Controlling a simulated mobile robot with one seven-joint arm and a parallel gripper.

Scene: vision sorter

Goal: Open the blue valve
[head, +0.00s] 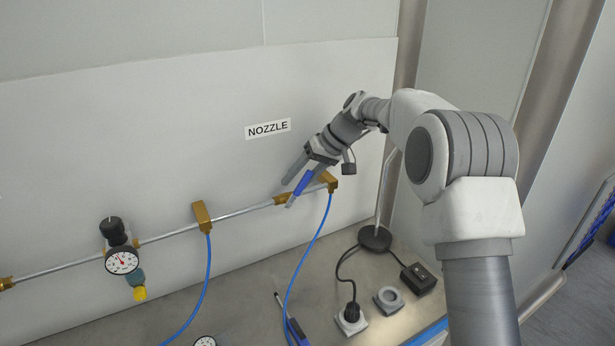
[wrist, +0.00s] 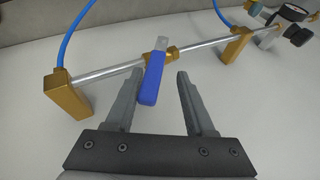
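The blue valve (head: 304,182) is a blue lever handle on a brass body on the metal pipe, near the pipe's right end. In the wrist view the blue handle (wrist: 152,78) sticks out from the pipe, crosswise to it, between my fingers. My gripper (head: 291,190) is at the valve in the head view. In the wrist view my gripper (wrist: 157,82) is open, its two fingers on either side of the handle. The left finger is close to the handle, with a wider gap on the right. I cannot tell whether either finger touches it.
Brass brackets (head: 202,217) hold the pipe to the white panel. A pressure gauge (head: 122,261) hangs at the left. Blue hoses (head: 308,254) run down to the bench. A lamp stand (head: 376,238) and a black box (head: 418,278) stand on the bench below.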

